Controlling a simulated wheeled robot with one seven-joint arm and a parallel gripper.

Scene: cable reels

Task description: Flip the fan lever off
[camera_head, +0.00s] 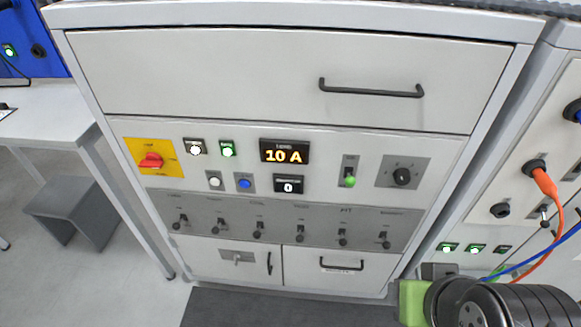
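A row of several small dark toggle levers sits on a grey strip across the cabinet front, from the leftmost lever (181,220) to the rightmost lever (385,240). Small labels stand above them, too blurred for me to tell which one names the fan. A separate lever with a green tip (349,181) sits higher up, right of the displays. Part of my own arm, dark and round with a green piece, shows at the bottom right, in front of the cabinet's lower right corner. No gripper fingers can be made out.
Above the levers are a red rotary switch (151,161) on a yellow plate, a "10 A" display (284,151), a blue button (244,183) and a black knob (401,176). A drawer handle (371,89) juts out above. Orange and blue cables (546,184) hang at the right.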

